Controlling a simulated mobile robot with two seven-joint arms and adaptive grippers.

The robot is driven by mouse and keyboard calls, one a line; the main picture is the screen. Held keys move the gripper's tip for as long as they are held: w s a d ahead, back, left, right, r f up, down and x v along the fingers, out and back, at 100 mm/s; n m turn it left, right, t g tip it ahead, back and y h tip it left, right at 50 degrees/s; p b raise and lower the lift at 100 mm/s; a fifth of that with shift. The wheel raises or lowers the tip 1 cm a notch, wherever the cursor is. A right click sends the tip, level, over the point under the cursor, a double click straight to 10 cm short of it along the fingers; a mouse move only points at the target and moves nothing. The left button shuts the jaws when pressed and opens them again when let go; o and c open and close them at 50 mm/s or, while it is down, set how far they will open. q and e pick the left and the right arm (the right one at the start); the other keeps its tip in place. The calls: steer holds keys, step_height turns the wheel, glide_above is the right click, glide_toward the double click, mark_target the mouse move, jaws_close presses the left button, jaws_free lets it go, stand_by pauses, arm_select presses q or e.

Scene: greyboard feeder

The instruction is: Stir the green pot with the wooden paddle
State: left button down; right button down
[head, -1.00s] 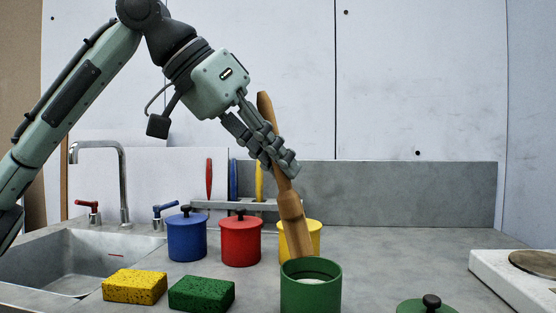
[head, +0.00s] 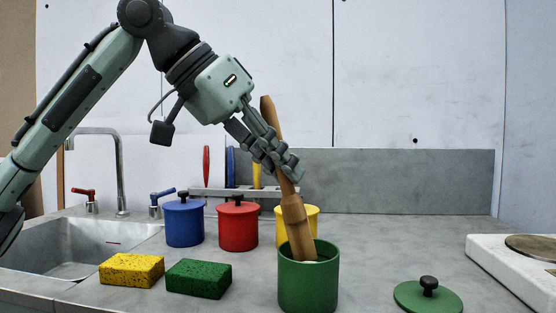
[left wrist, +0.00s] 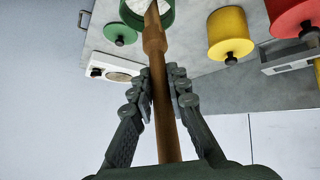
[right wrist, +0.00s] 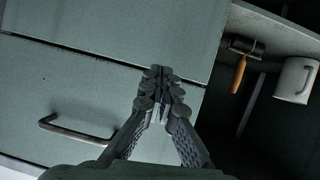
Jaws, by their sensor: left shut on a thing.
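The wooden paddle (head: 293,222) slants down to the right, and its lower end is inside the mouth of the green pot (head: 308,285). My left gripper (head: 283,170) is shut on the middle of the paddle, above the pot. The left wrist view shows the paddle (left wrist: 155,45) between both fingers, running to the open green pot (left wrist: 167,14) with pale contents. The paddle's tip is hidden. The green lid (head: 428,296) lies on the counter to the right of the pot. My right gripper (right wrist: 160,80) is shut and empty in front of grey-green drawers.
Blue (head: 184,224), red (head: 238,227) and yellow (head: 297,215) lidded pots stand behind the green pot. Yellow (head: 131,270) and green (head: 198,279) sponges lie left of it. A sink (head: 75,250) is at left, a white hotplate (head: 510,272) at right.

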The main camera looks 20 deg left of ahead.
mark_target(287, 195)
arm_select(q)
steer(key=shift+d+f, duration=0.15)
steer(key=shift+f, duration=0.55)
steer(key=shift+w+d+f+b, duration=0.1)
steer(key=shift+d+f+b, duration=0.05)
steer(key=shift+f+b, duration=0.4)
steer(key=shift+d+f, duration=0.15)
steer(key=shift+f, duration=0.55)
steer(key=shift+w+d+f+b, duration=0.1)
steer(key=shift+f+b, duration=0.25)
steer(key=shift+b, duration=0.05)
arm_select(e)
steer(key=a+r+t+y, duration=0.1)
steer(key=a+r+t, duration=0.1)
steer(key=r, duration=0.3)
steer(key=w+a+r+t+y, duration=0.1)
steer(key=a+r+t+y, duration=0.1)
steer(key=a+r, duration=0.1)
steer(key=shift+a+r+t, duration=0.25)
steer(key=shift+r+t, duration=0.15)
steer(key=shift+r, duration=0.45)
steer(key=shift+w, duration=0.1)
